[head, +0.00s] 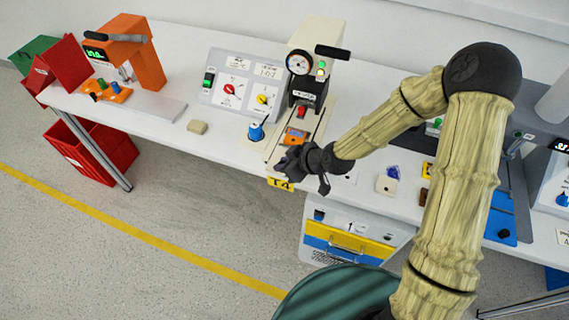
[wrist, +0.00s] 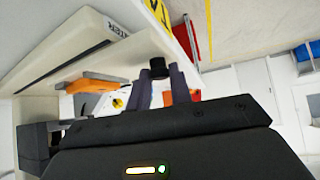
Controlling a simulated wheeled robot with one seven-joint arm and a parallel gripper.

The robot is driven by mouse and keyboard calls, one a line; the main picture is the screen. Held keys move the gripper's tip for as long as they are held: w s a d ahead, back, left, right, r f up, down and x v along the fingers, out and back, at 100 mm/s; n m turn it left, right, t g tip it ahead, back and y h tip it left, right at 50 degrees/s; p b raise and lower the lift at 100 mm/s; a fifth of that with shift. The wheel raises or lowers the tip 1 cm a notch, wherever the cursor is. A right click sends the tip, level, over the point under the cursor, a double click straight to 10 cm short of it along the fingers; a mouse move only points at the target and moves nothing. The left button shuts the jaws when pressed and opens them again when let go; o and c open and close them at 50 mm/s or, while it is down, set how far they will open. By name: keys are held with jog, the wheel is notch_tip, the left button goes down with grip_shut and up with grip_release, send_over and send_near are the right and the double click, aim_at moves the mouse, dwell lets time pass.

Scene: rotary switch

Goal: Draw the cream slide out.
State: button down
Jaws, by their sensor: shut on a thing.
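The cream slide (head: 288,148) lies in the bed at the foot of the cream press (head: 318,38), carrying an orange block (head: 297,134). My gripper (head: 283,164) is at the slide's front end, near the front edge of the bench. In the wrist view, the cream slide (wrist: 125,58) runs in from the left and ends at a black knob (wrist: 158,66). My fingers (wrist: 161,84) stand on both sides of this knob and are shut on it. In the head view, my gripper hides the knob.
A blue knob (head: 256,131) stands just left of the bed. A tan block (head: 197,127) lies further left on the bench (head: 225,143). A yellow T4 label (head: 280,184) hangs at the front edge. A drawer cabinet (head: 350,242) stands below. The space before the bed looks free.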

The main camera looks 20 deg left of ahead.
jog(key=shift+s+a, duration=0.1)
jog(key=shift+s, duration=0.15)
jog(key=c, duration=1.3)
grip_release()
jog(key=shift+s, duration=0.1)
jog(key=shift+o, duration=0.2)
jog(key=shift+d+r, duration=0.3)
jog(key=p+v, duration=0.4)
jog(key=v, duration=1.2)
jog(key=shift+d+r, duration=0.15)
jog(key=shift+d, duration=0.05)
jog(key=shift+d, duration=0.1)
jog(key=shift+s, duration=0.1)
